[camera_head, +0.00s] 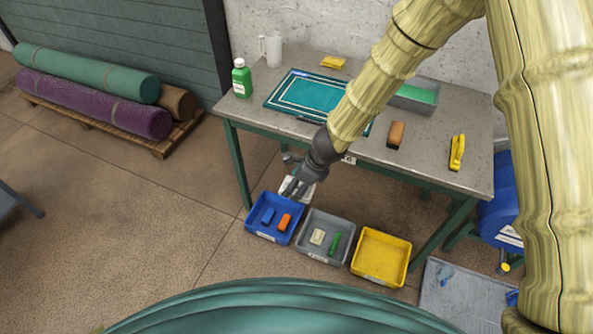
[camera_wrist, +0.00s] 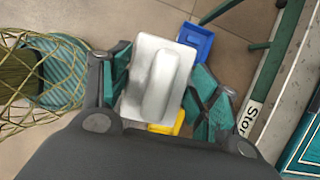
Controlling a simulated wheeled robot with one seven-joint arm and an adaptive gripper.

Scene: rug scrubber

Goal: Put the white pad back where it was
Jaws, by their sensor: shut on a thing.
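My gripper (camera_head: 297,180) is shut on the white pad (camera_wrist: 150,80), a pale rectangular block with a raised ridge along its middle. In the wrist view the pad sits between the teal finger pads of my gripper (camera_wrist: 162,85). In the head view its white edge (camera_head: 307,193) shows partly behind the dark fingers. The pad is in the air by the table's front edge, over the back of the blue tray (camera_head: 250,229). The grey tray (camera_head: 324,215) holds a cream block and a green one. The yellow tray (camera_head: 381,274) looks empty.
The work table (camera_head: 446,150) carries a green bottle (camera_head: 241,80), a teal framed mat (camera_head: 290,90), a grey tub (camera_head: 413,104), a brown-topped brush (camera_head: 396,134) and a yellow brush (camera_head: 457,152). Rolled rugs (camera_head: 90,72) lie on a pallet at left. Open floor lies left of the trays.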

